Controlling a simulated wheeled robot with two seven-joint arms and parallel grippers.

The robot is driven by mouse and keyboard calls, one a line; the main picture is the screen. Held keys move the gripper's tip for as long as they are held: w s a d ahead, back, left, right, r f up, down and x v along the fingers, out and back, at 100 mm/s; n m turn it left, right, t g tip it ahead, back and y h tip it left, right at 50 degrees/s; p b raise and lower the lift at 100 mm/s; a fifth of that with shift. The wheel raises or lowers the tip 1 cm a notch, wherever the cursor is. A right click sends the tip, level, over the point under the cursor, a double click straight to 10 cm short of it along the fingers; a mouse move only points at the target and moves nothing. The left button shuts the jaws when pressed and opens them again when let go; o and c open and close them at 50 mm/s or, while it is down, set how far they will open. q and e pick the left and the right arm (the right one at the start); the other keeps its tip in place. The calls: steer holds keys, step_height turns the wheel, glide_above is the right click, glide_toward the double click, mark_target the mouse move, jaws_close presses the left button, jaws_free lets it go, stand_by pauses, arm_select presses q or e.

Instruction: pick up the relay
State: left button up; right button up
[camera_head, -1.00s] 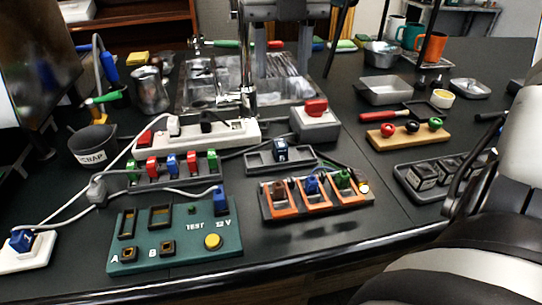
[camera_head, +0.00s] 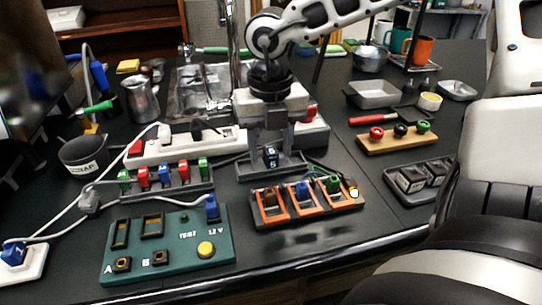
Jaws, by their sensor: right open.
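A small dark blue block with white marks (camera_head: 271,158), which looks like the relay, stands upright in a shallow dark tray (camera_head: 246,174) behind the orange rack. My right gripper (camera_head: 271,148) points straight down over it, with one finger at each side of the block. The fingers are open; whether they touch the block cannot be told. The gripper hides part of the grey box behind. My left gripper is not in view.
An orange rack with coloured modules (camera_head: 290,220) stands just in front of the tray. A green test board (camera_head: 190,270) is at front left. A strip of coloured plugs (camera_head: 200,192) and a white power strip (camera_head: 200,150) lie left. A dark tray of black cubes (camera_head: 398,197) is right.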

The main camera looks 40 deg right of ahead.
steer(key=shift+f, duration=0.25)
jaws_close()
steer(key=shift+r, duration=0.15)
